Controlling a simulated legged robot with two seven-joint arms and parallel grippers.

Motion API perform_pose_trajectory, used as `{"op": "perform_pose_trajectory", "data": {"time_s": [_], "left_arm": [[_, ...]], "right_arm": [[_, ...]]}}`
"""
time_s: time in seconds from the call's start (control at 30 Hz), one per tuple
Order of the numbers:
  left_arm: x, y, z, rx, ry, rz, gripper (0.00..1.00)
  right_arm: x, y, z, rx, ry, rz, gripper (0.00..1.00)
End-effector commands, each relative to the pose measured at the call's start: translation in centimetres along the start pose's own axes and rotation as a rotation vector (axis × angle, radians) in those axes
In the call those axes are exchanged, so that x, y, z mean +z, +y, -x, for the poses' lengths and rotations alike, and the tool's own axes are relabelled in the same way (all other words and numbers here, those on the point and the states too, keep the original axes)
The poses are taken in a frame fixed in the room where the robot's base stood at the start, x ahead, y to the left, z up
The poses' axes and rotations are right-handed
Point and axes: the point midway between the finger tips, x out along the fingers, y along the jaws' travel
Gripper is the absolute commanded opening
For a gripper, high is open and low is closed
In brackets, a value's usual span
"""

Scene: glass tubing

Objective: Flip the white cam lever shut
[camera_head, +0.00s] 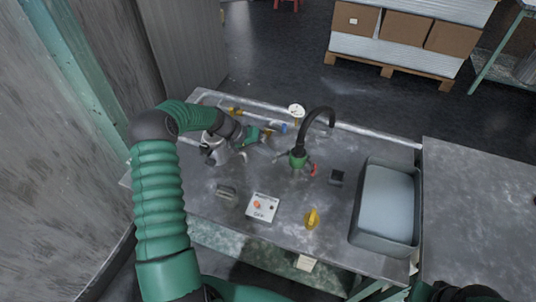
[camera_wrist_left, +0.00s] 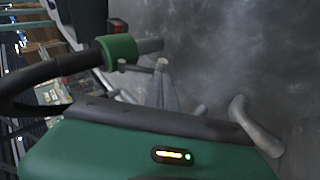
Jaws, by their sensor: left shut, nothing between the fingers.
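A green coupling (camera_head: 298,160) stands on the bench below a black curved hose (camera_head: 320,112). A red lever (camera_head: 314,170) is on its right. A small pale piece, seemingly the white cam lever (camera_head: 281,156), sticks out on its left, away from the body. In the left wrist view the green coupling (camera_wrist_left: 120,48) has a short pale-tipped lever beside it (camera_wrist_left: 160,65). My left gripper (camera_head: 267,135) comes from the left and is shut and empty. Its grey fingers (camera_wrist_left: 161,92) are close to the lever tip; I cannot tell whether they touch.
A white gauge (camera_head: 297,111) and a blue-handled fitting (camera_head: 283,127) sit behind. In front are a white switch box (camera_head: 262,207), a yellow piece (camera_head: 312,218) and a small black block (camera_head: 336,177). A grey bin (camera_head: 387,204) stands at the right.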

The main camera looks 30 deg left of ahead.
Motion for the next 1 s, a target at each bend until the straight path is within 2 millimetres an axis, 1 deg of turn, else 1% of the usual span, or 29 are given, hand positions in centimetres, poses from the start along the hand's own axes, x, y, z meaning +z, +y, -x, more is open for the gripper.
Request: {"op": "perform_pose_trajectory", "data": {"time_s": [0.03,0.13,0.17,0.4,0.7,1.0], "left_arm": [[0.2,-0.6,-0.6,0.039,0.001,0.014,0.0],[0.3,-0.7,-1.0,0.111,0.001,0.034,0.0],[0.2,-0.2,-0.6,0.105,-0.001,0.029,0.0],[0.2,-0.1,-0.5,0.099,-0.002,0.029,0.0],[-0.1,0.8,0.5,0.098,-0.002,0.029,0.0],[-0.1,0.8,0.5,0.098,-0.002,0.029,0.0]], "right_arm": [[0.2,0.0,-0.9,0.0,0.0,0.0,0.0],[0.3,0.0,-1.5,0.0,0.0,0.0,0.0],[0.2,0.0,-1.0,0.0,0.0,0.0,0.0],[0.2,0.0,-0.8,0.0,0.0,0.0,0.0],[0.0,0.0,0.2,0.0,0.0,0.0,0.0],[0.0,0.0,0.1,0.0,0.0,0.0,0.0]]}}
